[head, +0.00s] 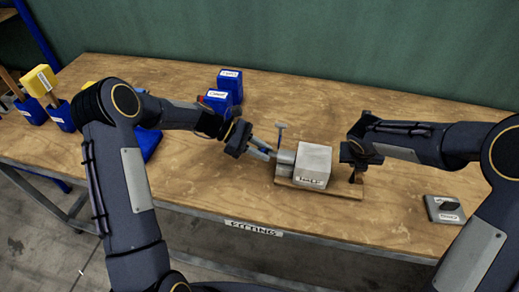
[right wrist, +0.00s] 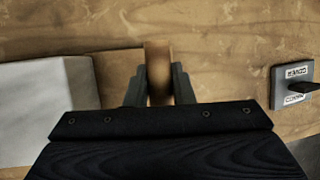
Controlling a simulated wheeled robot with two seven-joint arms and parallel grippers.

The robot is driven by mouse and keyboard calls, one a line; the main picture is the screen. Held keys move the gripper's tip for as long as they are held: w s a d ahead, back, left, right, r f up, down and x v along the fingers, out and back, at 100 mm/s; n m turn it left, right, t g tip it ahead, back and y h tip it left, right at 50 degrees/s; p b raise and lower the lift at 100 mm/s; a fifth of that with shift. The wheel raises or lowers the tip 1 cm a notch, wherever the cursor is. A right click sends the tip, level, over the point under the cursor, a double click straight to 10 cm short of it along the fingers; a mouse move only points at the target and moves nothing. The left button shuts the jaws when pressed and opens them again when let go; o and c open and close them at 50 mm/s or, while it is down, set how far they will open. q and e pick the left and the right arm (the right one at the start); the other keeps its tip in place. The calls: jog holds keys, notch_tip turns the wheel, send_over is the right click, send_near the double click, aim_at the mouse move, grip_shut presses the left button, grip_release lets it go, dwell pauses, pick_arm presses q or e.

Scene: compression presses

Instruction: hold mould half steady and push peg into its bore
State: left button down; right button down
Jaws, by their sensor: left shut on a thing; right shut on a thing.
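The mould half is a light grey block (head: 314,160) with a label on its front face, on a wooden base board (head: 338,190). In the right wrist view the block (right wrist: 32,98) is at the left. My left gripper (head: 270,153) is shut on a grey piece, apparently the peg (head: 285,158), at the block's left side. Its tip and the bore are hidden, so I cannot tell how deep it sits. My right gripper (head: 354,160) is shut on a brown upright post (right wrist: 158,70) beside the block, at the board's right end.
A thin grey T-topped pin (head: 281,134) stands behind the peg. A grey plate with a black knob (head: 444,208) lies at the right. Blue containers (head: 229,86) stand at the back, with more blue and yellow items at the left.

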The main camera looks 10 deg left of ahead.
pick_arm(q)
jog(key=shift+d, duration=1)
jog(key=c, duration=1.1)
grip_release()
jog(key=shift+h, duration=0.5)
jog(key=a, duration=1.9)
jog(key=shift+a+f, duration=0.2)
jog(key=d, duration=1.8)
jog(key=shift+s+d+r, duration=0.1)
jog(key=shift+d, duration=0.05)
jog(key=v, duration=1.2)
jog(key=shift+s+a+f+m+t+h, duration=0.35)
jog(key=shift+s+a+f+m+t, duration=0.25)
jog(key=shift+a+m, duration=0.7)
jog(key=shift+s+a+f+m+t+h, duration=0.4)
jog(key=shift+s+a+f+m+t, duration=0.2)
jog(key=shift+a+m, duration=0.7)
jog(key=shift+s+a+f+m+t+h, duration=0.35)
jog(key=shift+s+a+f+m+t, duration=0.25)
jog(key=shift+a+m, duration=0.75)
